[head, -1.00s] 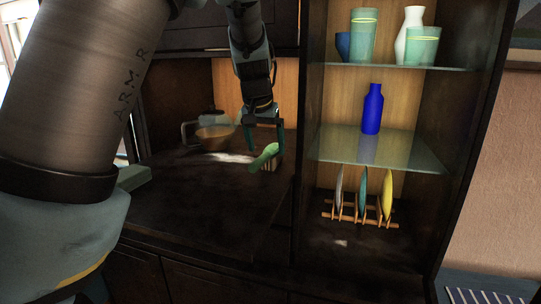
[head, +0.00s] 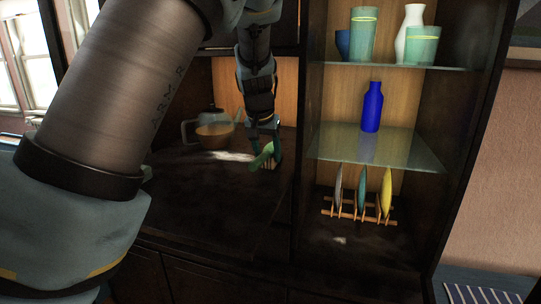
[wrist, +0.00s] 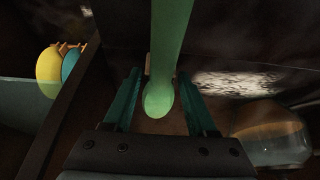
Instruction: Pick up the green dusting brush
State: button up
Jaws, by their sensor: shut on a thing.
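The green dusting brush (head: 262,157) is at the right part of the dark counter, its bristles down at or near the surface. In the wrist view its green handle (wrist: 160,95) runs between the two fingers. My gripper (head: 268,148) comes down from above and is shut on the brush handle. In the wrist view my gripper (wrist: 157,98) has a finger on either side of the handle. I cannot tell whether the bristles still touch the counter.
To the right, a cabinet divider (head: 309,130) borders glass shelves with a blue bottle (head: 372,107), and a wooden rack (head: 360,214) of plates below. The front counter (head: 200,200) is clear.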

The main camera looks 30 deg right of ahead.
aim_at(267, 150)
grip_shut()
dwell(0.3)
jog(key=shift+r, duration=0.4)
jog(key=v, duration=0.1)
jog(key=b+v, duration=0.1)
jog(key=shift+w+d+r+b, duration=0.1)
jog(key=shift+r+b, duration=0.2)
jog(key=shift+r, duration=0.1)
jog(key=s+a, duration=0.6)
jog(key=s+a+b, duration=0.1)
jog(key=s+a, duration=0.5)
jog(key=shift+s, duration=0.35)
